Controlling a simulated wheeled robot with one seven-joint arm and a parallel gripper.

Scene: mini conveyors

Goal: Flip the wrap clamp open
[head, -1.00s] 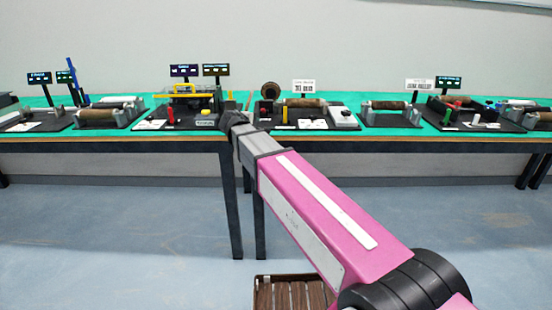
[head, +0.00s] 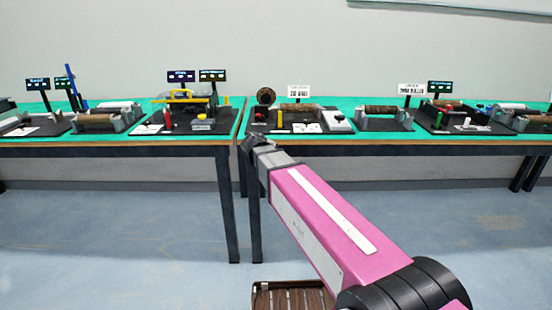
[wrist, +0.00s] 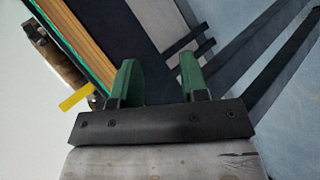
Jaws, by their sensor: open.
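My gripper shows in the wrist view (wrist: 160,76) with its two green fingers apart and nothing between them. In the head view the arm's end (head: 256,141) is at the front edge of the tables, near the gap between them. I cannot tell for sure which part is the wrap clamp. A yellow bar (head: 183,94) spans the machine on the left table. An upright yellow lever (head: 280,118) stands on the station right of the gap. A yellow piece (wrist: 76,98) shows left of the fingers in the wrist view, apart from them.
The left table's edge (head: 110,150) and the right table's edge (head: 420,143) run across the view. Several roller stations and small displays (head: 212,76) stand on the green tops. A slatted wooden crate (head: 293,296) is on the floor. The floor before the tables is otherwise clear.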

